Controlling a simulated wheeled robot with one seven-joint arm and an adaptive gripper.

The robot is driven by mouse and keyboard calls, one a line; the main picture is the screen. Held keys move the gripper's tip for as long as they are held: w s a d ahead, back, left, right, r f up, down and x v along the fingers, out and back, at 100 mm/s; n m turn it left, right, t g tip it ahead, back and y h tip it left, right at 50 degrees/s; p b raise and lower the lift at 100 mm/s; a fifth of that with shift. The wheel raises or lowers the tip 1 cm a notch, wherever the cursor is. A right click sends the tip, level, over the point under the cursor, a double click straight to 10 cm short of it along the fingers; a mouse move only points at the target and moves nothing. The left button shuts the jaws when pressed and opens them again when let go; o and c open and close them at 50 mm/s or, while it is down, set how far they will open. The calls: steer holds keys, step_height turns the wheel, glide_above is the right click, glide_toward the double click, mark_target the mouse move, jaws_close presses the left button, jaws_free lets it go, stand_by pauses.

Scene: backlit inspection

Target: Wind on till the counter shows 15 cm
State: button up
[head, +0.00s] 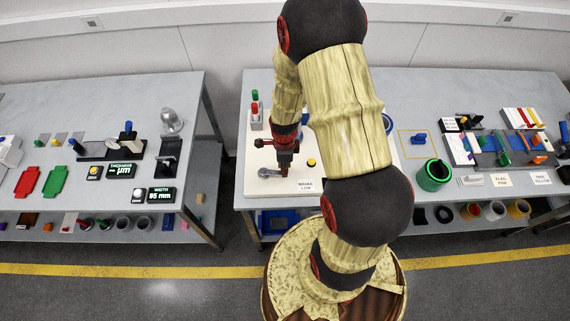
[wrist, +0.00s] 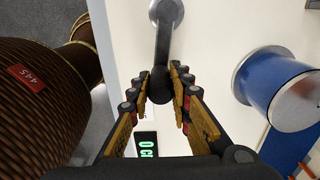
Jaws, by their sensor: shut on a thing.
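My gripper (wrist: 160,82) is shut on the dark knob (wrist: 159,90) of a grey metal crank (wrist: 164,40), with one finger on each side. In the head view my gripper (head: 284,163) is over the white panel (head: 262,186), and the crank (head: 268,173) reaches left from it. The counter (wrist: 147,145) is a black display with green characters, partly hidden behind a finger; "0 c" can be read, the rest is covered. A blue spool (wrist: 280,88) with pale end faces stands right of the gripper; my arm hides most of it in the head view (head: 387,123).
A yellow button (head: 311,162) and a red and green switch post (head: 255,108) are on the panel. Another table (head: 60,110) with gauges stands left, across a gap.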

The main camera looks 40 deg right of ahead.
steer(key=shift+s+a, duration=0.65)
steer(key=shift+a, duration=0.2)
steer(key=shift+s+a, duration=0.25)
steer(key=shift+a, duration=0.55)
steer(key=shift+s+a, duration=0.25)
steer(key=shift+a, duration=0.65)
steer(key=shift+w+a, duration=0.15)
steer(key=shift+a, duration=0.65)
steer(key=shift+w+a, duration=0.1)
steer(key=shift+a, duration=0.65)
